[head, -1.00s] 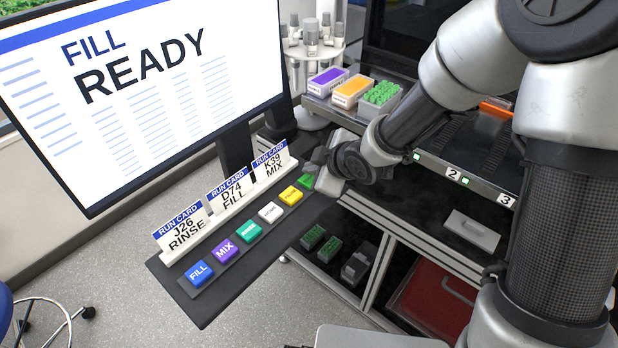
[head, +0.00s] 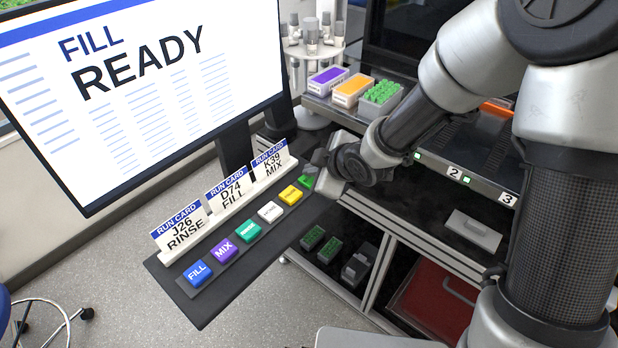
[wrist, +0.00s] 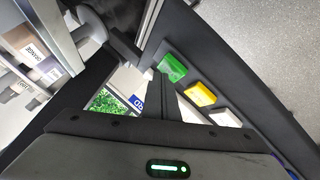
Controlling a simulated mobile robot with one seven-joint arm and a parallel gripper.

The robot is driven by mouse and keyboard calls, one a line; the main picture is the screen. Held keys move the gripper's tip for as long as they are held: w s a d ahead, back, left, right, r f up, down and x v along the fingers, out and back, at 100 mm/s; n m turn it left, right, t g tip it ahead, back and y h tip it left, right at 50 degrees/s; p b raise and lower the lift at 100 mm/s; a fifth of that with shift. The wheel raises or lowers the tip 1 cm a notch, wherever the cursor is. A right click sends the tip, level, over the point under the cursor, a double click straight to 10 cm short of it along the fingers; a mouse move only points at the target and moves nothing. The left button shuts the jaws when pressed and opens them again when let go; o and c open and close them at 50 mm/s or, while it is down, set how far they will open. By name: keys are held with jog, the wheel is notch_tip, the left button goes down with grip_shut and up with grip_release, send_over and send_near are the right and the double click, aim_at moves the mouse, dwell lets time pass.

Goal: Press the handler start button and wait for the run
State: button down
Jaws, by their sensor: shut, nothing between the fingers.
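The green button (head: 307,183) is at the far end of the button row on the dark shelf. It also shows in the wrist view (wrist: 172,67), just past my fingertips. My gripper (head: 318,170) is shut and empty, held at that far end and partly covering the green button in the head view. In the wrist view the shut fingers (wrist: 164,80) point at the button's near edge. Whether they touch it cannot be told. The monitor (head: 140,90) reads "FILL READY".
A yellow button (head: 291,195), a white one (head: 270,212) and several others run toward the front. Run cards (head: 228,195) stand in a white holder behind them. The handler deck with colored tip boxes (head: 353,90) is at the back right.

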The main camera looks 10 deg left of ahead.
jog(key=shift+f+b, duration=0.5)
jog(key=shift+f, duration=0.05)
dwell(0.4)
jog(key=shift+r, duration=0.1)
jog(key=shift+r+p, duration=0.8)
jog(key=shift+r, duration=0.15)
notch_tip(320, 180, up, 5)
jog(key=p, duration=0.4)
jog(key=shift+p, duration=0.35)
jog(key=shift+d, duration=0.1)
dwell(0.4)
